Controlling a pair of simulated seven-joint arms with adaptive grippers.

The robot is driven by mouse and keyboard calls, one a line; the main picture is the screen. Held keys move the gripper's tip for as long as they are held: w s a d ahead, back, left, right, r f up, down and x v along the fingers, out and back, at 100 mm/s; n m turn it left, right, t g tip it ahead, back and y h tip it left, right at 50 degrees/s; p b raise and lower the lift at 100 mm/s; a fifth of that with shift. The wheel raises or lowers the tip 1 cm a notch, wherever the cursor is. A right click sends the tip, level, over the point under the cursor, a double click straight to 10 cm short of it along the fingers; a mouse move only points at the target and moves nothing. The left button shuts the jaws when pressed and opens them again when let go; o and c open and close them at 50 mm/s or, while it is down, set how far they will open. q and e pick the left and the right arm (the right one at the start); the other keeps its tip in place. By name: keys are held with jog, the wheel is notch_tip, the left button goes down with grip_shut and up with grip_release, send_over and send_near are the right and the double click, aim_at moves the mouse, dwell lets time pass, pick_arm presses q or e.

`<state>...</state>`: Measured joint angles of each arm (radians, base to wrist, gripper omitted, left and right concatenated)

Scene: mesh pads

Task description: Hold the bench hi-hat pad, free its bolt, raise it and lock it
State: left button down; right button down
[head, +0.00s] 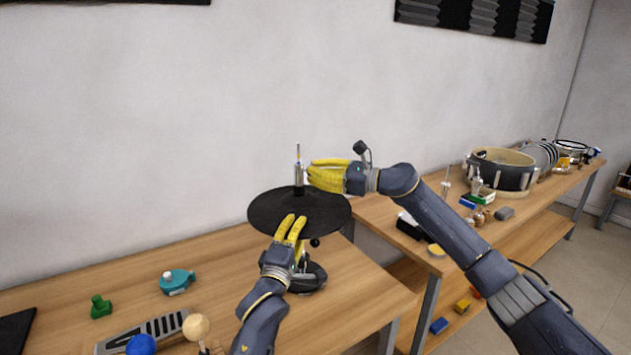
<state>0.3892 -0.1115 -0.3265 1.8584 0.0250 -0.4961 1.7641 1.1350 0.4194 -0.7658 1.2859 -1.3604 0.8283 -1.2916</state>
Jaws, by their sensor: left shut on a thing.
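The hi-hat pad (268,212) is a black disc held level on its stand above the wooden bench. My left gripper (292,222) is shut on the pad's near edge. A silver bolt with a thin rod (298,172) stands upright over the pad's centre, on a dark collar. My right gripper (309,174) is just right of the bolt, its yellow fingers pointing left at it. Whether those fingers touch or grip the bolt is unclear. The stand's dark base (310,280) shows partly behind my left gripper; the stem is mostly hidden.
On the left bench (350,310) are a teal bottle-like item (177,281), a green piece (101,306), a grey ridged pedal (145,333), and blue and cream balls (196,327). A second bench at right holds a drum (502,170) and small items. Bench surface right of the stand is clear.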

pick_arm(q)
jog(key=shift+r, duration=0.15)
pick_arm(e)
jog(key=shift+m, duration=0.7)
jog(key=c, duration=2)
grip_release()
jog(key=o, duration=0.5)
jog(key=v, duration=1.2)
